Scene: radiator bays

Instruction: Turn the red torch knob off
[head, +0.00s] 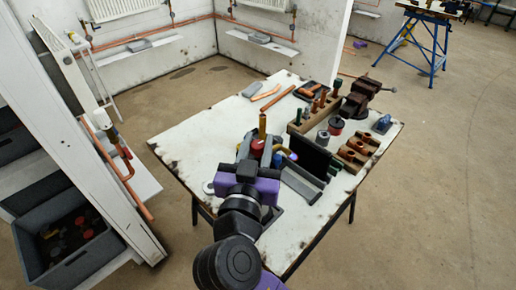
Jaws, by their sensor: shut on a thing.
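My gripper (257,153) reaches over the near part of the white table (190,127), with one grey finger on each side of a red knob (257,146). The gripper is shut on this knob. A brass-coloured upright tube (262,125) stands just behind the knob, seemingly part of the same torch. The torch's body is mostly hidden behind my gripper and wrist. Which way the knob is turned is too small to tell.
A wooden rack (305,127) with several upright tools, a red-lidded tin (336,126), a dark upright panel (308,156) and a vice (361,98) stand right of my gripper. Copper pipe (278,98) lies at the back. The table's left part is mostly clear.

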